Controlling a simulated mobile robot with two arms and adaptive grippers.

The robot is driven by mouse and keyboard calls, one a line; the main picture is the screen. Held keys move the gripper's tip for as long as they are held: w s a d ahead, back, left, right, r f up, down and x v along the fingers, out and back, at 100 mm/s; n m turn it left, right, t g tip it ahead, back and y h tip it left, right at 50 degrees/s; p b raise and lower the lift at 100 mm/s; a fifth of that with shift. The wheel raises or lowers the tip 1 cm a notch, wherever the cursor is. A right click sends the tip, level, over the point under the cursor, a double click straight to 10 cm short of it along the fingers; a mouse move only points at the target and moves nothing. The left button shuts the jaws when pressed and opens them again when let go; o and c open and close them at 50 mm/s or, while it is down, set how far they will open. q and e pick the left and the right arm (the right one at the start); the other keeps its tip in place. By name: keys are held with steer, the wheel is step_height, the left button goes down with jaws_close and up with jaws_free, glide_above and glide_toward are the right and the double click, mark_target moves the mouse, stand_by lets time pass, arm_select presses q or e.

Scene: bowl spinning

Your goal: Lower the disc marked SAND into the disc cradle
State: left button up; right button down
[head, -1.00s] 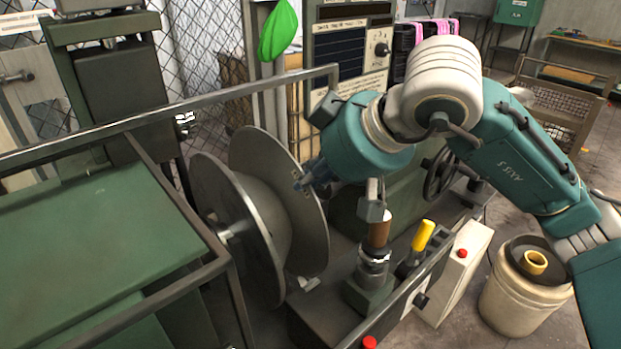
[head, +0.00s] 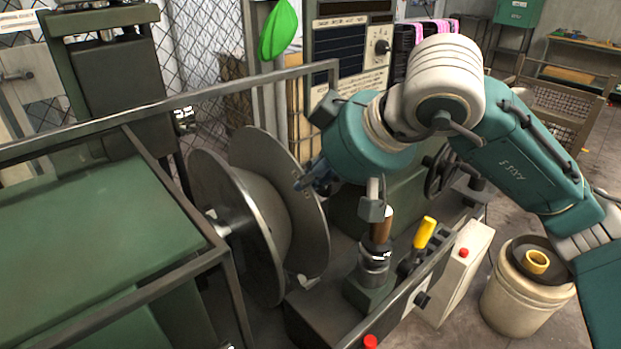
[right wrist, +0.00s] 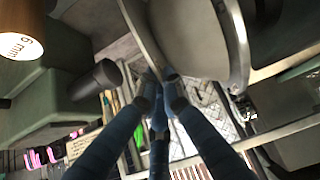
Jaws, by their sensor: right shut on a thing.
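A large thin grey disc (head: 268,158) stands on edge, tilted, behind the round metal form (head: 218,200) of the spinning machine. Faint dark marks show on its face near my gripper, but I cannot read them. My right gripper (head: 308,180) is shut on the disc's right edge. In the right wrist view, the blue fingers (right wrist: 160,84) close on the thin rim of the disc (right wrist: 142,32). The disc's lower edge is close to a small pale metal piece (head: 308,283); I cannot tell whether they touch. I cannot clearly make out the disc cradle. My left gripper is out of view.
A grey rail (head: 240,85) crosses above the disc at the left. A brown-topped post (head: 381,228), a yellow handle (head: 424,233) and a handwheel (head: 443,172) stand right of the disc. A green panel (head: 95,228) fills the left front. A bucket (head: 515,300) stands at right.

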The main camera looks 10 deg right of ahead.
steer(key=c, duration=1.8)
jaws_free()
steer(key=shift+r, duration=0.1)
steer(key=shift+c, duration=0.2)
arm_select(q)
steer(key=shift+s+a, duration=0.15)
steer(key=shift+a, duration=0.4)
arm_select(e)
steer(key=v, duration=0.8)
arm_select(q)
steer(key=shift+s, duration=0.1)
